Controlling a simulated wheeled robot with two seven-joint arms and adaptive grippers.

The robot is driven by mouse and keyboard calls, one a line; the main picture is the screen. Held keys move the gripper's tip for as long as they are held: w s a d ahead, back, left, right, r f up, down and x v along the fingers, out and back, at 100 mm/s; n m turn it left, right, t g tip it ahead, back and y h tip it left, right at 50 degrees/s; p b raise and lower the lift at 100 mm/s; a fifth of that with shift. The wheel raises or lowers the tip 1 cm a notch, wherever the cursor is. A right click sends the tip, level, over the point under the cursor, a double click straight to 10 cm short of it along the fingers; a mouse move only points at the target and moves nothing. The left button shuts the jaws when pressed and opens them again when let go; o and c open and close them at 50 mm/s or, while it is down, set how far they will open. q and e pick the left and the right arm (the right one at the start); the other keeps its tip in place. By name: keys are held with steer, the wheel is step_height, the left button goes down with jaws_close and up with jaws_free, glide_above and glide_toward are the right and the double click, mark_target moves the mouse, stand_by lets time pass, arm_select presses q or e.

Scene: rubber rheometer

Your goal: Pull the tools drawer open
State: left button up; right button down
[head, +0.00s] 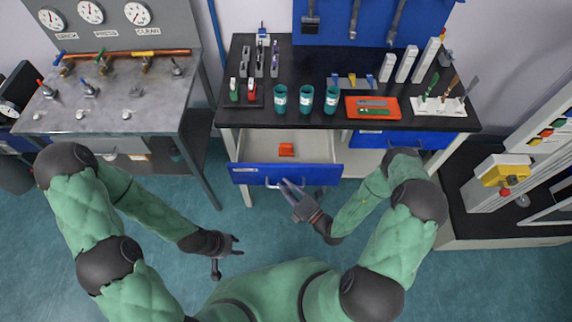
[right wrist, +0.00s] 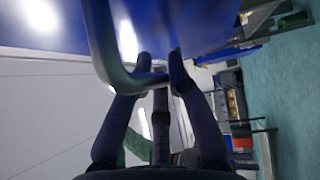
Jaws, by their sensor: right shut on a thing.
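The tools drawer (head: 245,176) has a blue front and stands pulled out from under the black-topped bench; its pale inside shows, with an orange-red item (head: 286,149) in it. My right gripper (head: 288,185) is at the drawer's front. In the right wrist view its fingers (right wrist: 160,80) are closed around the curved metal drawer handle (right wrist: 112,62), against the blue front. My left gripper (head: 234,245) hangs low at the left, away from the drawer and over the floor. Its fingers are too small to tell whether they are open.
The bench top (head: 325,65) carries teal cups (head: 306,98), an orange tray (head: 373,108) and several tools. A second blue drawer (head: 425,140) at the right appears shut. A grey gauge table (head: 150,95) stands left. Floor is clear before the drawer's left side.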

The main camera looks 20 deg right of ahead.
steer(key=s+a, duration=0.3)
steer(key=s, duration=0.8)
steer(key=shift+s, duration=0.2)
steer(key=shift+a, duration=0.1)
steer(key=c, duration=1.1)
jaws_free()
steer(key=shift+c, duration=0.2)
steer(key=v, duration=1.2)
